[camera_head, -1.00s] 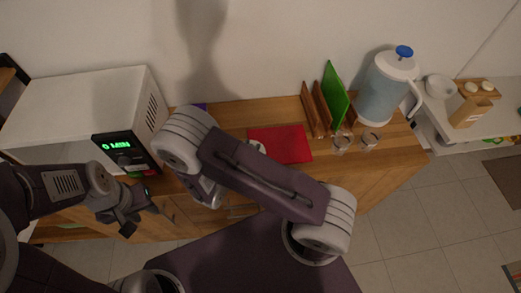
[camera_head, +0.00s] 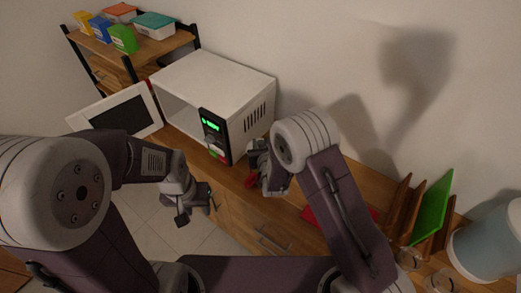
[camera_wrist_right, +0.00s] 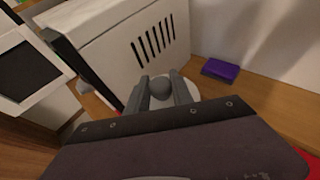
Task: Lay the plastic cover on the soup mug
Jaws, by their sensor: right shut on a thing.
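The plastic cover (camera_wrist_right: 192,92), a pale disc with a round grey knob (camera_wrist_right: 160,87), shows in the right wrist view. My right gripper (camera_wrist_right: 161,95) is shut on the knob, one finger on each side, and hides part of the disc. In the head view my right gripper (camera_head: 258,160) is just right of the microwave's front corner, above the counter. My left gripper (camera_head: 193,208) is open and empty in front of the counter, below the microwave opening. I cannot make out the soup mug in either view.
The microwave (camera_head: 222,85) stands on the counter with its door (camera_head: 118,112) swung open to the left. A shelf (camera_head: 150,50) with several boxes is behind it. A red mat (camera_head: 312,217), a green board (camera_head: 432,208) and a water jug (camera_head: 487,245) are to the right. A purple box (camera_wrist_right: 221,70) lies by the wall.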

